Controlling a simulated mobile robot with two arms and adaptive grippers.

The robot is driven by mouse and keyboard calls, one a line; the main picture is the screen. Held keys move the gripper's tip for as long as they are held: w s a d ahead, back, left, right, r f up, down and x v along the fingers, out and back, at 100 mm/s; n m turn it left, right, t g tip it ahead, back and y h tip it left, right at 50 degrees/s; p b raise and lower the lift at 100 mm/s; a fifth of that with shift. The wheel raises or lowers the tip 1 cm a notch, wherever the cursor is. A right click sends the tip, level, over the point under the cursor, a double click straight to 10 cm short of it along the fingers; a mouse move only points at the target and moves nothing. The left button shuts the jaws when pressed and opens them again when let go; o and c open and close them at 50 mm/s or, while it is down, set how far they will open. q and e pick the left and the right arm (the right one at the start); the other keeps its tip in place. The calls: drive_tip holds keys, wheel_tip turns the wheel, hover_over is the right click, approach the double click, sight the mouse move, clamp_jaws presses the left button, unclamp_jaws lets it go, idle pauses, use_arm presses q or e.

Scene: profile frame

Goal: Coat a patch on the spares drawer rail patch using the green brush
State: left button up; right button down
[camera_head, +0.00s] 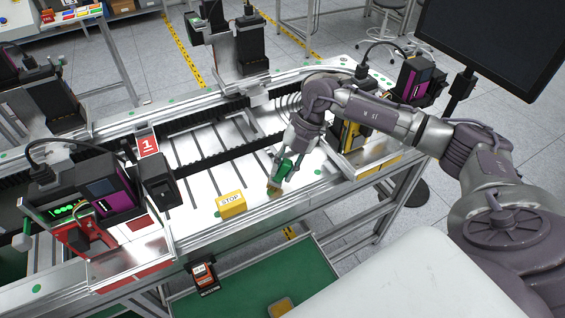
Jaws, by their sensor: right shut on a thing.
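My right gripper (288,166) is shut on the green brush (283,168). It holds the brush tilted, with the tan bristle end (274,187) pointing down at the metal work surface near its front rail (305,193). I cannot tell whether the bristles touch the surface. A green drawer (235,250) lies below the front edge of the bench. The rail patch itself cannot be made out clearly. My left gripper does not show.
A yellow STOP block (231,203) sits left of the brush on the metal surface. A red sign with a 1 (148,145) and a black device (158,180) stand further left. A dark monitor (490,40) hangs at upper right. An orange-black box (203,275) is by the drawer.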

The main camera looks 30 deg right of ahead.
drive_tip(key=shift+s+d+f, duration=0.2)
drive_tip(key=shift+s+d, duration=0.2)
drive_tip(key=shift+d, duration=0.2)
drive_tip(key=shift+s+d+f, duration=0.2)
drive_tip(key=shift+s+d, duration=0.15)
drive_tip(key=shift+d, duration=0.2)
drive_tip(key=shift+w, duration=0.9)
drive_tip(key=shift+w+d+r, duration=0.1)
drive_tip(key=shift+d+r, duration=0.05)
drive_tip(key=shift+d, duration=0.2)
drive_tip(key=shift+s+d+r+p, duration=0.15)
drive_tip(key=shift+s+p, duration=0.2)
drive_tip(key=shift+s, duration=0.3)
drive_tip(key=shift+w+d+r, duration=0.15)
drive_tip(key=shift+d+r, duration=0.05)
drive_tip(key=shift+d, duration=0.7)
drive_tip(key=shift+w+a+r, duration=0.1)
drive_tip(key=shift+w+r, duration=0.2)
drive_tip(key=shift+r, duration=0.05)
